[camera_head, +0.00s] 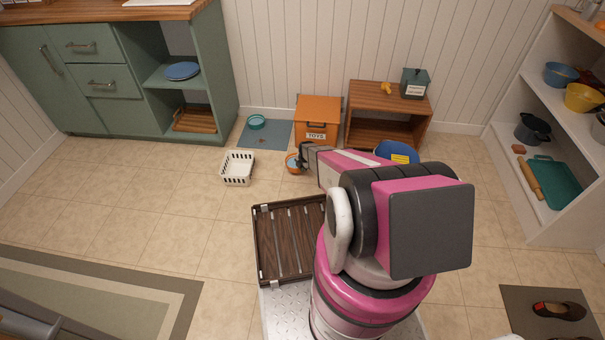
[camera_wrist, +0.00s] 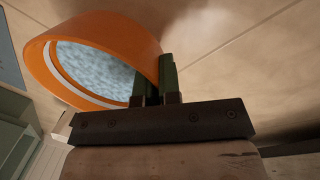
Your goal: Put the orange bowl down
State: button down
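The orange bowl (camera_head: 291,164) shows in the head view at the end of my arm, partly hidden by my gripper (camera_head: 303,160). In the wrist view the bowl (camera_wrist: 42,70) fills the upper left, with an orange wall and a speckled blue-grey inside. My gripper (camera_wrist: 156,82) is shut on the bowl's rim, with the rim between its two dark fingers. The bowl looks tilted in the wrist view. I cannot tell whether the bowl touches the floor.
A white basket (camera_head: 237,168) stands left of the bowl. A blue mat (camera_head: 270,140) holds a teal bowl (camera_head: 256,121). Behind are an orange toy box (camera_head: 318,111) and a wooden shelf (camera_head: 395,101). A dark slatted tray (camera_head: 268,245) is nearer me.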

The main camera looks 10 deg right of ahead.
aim_at(302, 176)
jog(key=shift+f, duration=1.9)
jog(key=shift+f, duration=0.1)
jog(key=c, duration=1.3)
grip_release()
jog(key=s+r+m, duration=0.2)
jog(key=s+r, duration=0.1)
jog(key=r, duration=0.6)
jog(key=s+r+m, duration=0.3)
jog(key=r, duration=0.6)
jog(key=s+r+m, duration=0.2)
jog(key=s+r, duration=0.2)
jog(key=r, duration=0.5)
jog(key=s+a+r+m, duration=0.1)
jog(key=s+r+m, duration=0.5)
jog(key=r, duration=0.3)
jog(key=s+a+r+m+g, duration=0.1)
jog(key=s+r+m, duration=0.4)
jog(key=s+r, duration=0.4)
jog(key=s+a+r+m+h, duration=0.1)
jog(key=s+r+m, duration=0.5)
jog(key=r, duration=0.3)
jog(key=shift+s+a+m+g, duration=0.15)
jog(key=shift+s+m+g, duration=0.15)
jog(key=shift+s, duration=0.5)
